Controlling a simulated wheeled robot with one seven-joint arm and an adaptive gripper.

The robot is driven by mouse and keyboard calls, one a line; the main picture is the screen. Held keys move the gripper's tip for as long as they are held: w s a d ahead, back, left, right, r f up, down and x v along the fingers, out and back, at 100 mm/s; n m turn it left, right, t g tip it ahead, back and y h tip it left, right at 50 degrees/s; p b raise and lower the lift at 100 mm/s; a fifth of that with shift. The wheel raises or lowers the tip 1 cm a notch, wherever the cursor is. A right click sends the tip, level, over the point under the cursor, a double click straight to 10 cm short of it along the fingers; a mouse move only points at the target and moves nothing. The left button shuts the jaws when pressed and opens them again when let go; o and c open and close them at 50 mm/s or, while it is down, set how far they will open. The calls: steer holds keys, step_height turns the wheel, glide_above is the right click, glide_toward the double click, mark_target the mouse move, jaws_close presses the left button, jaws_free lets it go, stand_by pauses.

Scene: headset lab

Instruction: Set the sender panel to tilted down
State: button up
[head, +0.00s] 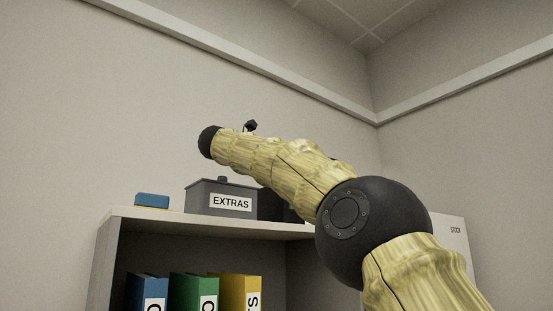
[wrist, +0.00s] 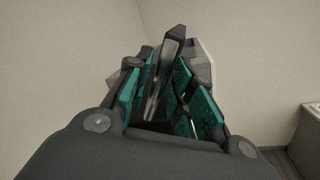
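My gripper (wrist: 163,95) shows in the wrist view, with teal pads on both fingers. Its fingertips stand apart around a dark narrow bar with a shiny metallic face (wrist: 170,50), which rises between them. I cannot tell if this bar is the sender panel, or whether the pads press on it. A pale grey angular body (wrist: 205,62) stands behind the right finger, mostly hidden. In the head view my arm reaches up and left over the shelf, and the gripper's fingers cannot be made out. No clearly recognisable sender panel shows there.
A shelf unit (head: 140,214) stands below my arm, with a grey EXTRAS box (head: 206,200) and a blue block (head: 152,200) on top, and several binders (head: 193,292) inside. A pale STOCK box (head: 455,242) is at right. Upper walls are bare.

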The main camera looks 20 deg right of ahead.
steer(key=shift+a, duration=0.15)
steer(key=shift+a, duration=0.15)
steer(key=v, duration=1.1)
steer(key=shift+s+a, duration=0.2)
steer(key=shift+d+f, duration=0.1)
